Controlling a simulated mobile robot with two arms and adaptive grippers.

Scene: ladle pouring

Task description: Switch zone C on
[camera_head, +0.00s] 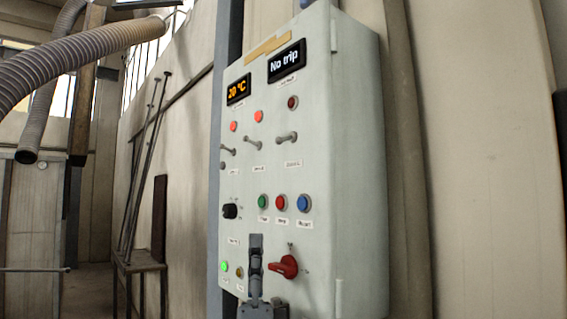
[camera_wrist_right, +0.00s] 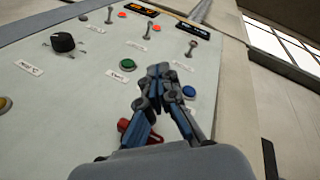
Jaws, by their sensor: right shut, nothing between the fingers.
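A pale grey control cabinet (camera_head: 345,150) carries a row of three toggle levers: a left lever (camera_head: 227,150), a middle lever (camera_head: 252,144) and a right lever (camera_head: 287,138). Small labels sit under them, too small to read, so I cannot tell which is zone C. The left lamp (camera_head: 234,127) and middle lamp (camera_head: 258,117) look bright red; the right lamp (camera_head: 293,102) is darker. My right gripper (camera_head: 256,242) is shut and empty, pointing up in front of the lower panel, below the levers. In the wrist view its fingertips (camera_wrist_right: 158,72) cover part of the button row.
A green button (camera_head: 262,202), red button (camera_head: 281,202) and blue button (camera_head: 303,203) are below the levers. A black knob (camera_head: 230,211) is left of them. A red rotary handle (camera_head: 285,267) is right of my gripper. Displays (camera_head: 287,62) read "No trip" and "20 °C".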

